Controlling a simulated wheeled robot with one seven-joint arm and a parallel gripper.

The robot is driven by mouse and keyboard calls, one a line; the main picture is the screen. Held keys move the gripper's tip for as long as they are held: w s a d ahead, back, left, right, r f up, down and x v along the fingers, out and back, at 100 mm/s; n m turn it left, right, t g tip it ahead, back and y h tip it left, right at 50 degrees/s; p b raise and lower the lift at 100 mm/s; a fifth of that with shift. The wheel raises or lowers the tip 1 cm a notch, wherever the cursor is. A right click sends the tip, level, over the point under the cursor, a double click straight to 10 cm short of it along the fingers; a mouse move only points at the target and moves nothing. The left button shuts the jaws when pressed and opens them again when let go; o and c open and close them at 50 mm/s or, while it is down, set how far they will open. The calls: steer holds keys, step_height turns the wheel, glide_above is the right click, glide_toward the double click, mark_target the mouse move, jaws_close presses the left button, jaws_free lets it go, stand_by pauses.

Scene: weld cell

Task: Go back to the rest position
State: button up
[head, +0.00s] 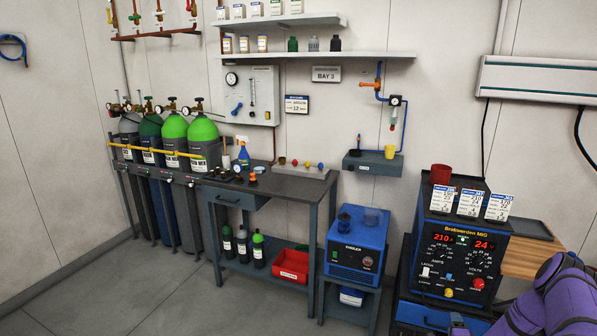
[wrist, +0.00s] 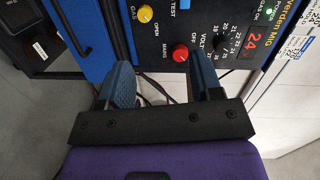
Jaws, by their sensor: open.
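My gripper (wrist: 165,80) shows in the wrist view with its two blue-grey fingers spread apart and nothing held between them. It is in front of the blue welding machine's black panel, with a red knob (wrist: 180,53) and a yellow knob (wrist: 145,13) just beyond the fingertips. I cannot tell whether a finger touches the machine. In the head view, my purple arm reaches in at the lower right, beside the welding machine (head: 455,250). The gripper itself is hard to make out there.
A blue cooler (head: 352,262) stands left of the welder. A dark workbench (head: 290,186) and several gas cylinders (head: 175,150) stand further left. A wooden surface (head: 530,259) is right of the welder, and a red cup (head: 441,174) sits on top. The floor (head: 190,300) at front left is clear.

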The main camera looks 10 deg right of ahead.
steer(key=w+a+r+n+g+y, duration=0.15)
steer(key=w+r+n, duration=0.25)
steer(key=w+r, duration=0.55)
steer(key=w+a+r+n+g+y, duration=0.1)
steer(key=w+a+r+n+y, duration=0.2)
steer(key=r, duration=1.2)
steer(key=s+a+r+n+g, duration=0.1)
steer(key=a+r+n, duration=0.3)
steer(key=r, duration=0.7)
steer(key=a+r+n+g, duration=0.2)
steer(key=a+r, duration=0.4)
steer(key=r, duration=0.6)
steer(key=s+a+r+n+g, duration=0.2)
steer(key=s+a+r+n, duration=0.2)
steer(key=s+a+r, duration=1.2)
steer(key=s+a+r+n+g+y, duration=0.1)
steer(key=s+a+r+n, duration=0.1)
steer(key=s, duration=1.1)
steer(key=s+a+r+n+g+y, duration=0.1)
steer(key=s+a, duration=0.3)
steer(key=s, duration=0.9)
steer(key=shift+s+a+r+n+g+y, duration=0.35)
steer(key=shift+a+n, duration=0.05)
steer(key=shift+n, duration=0.4)
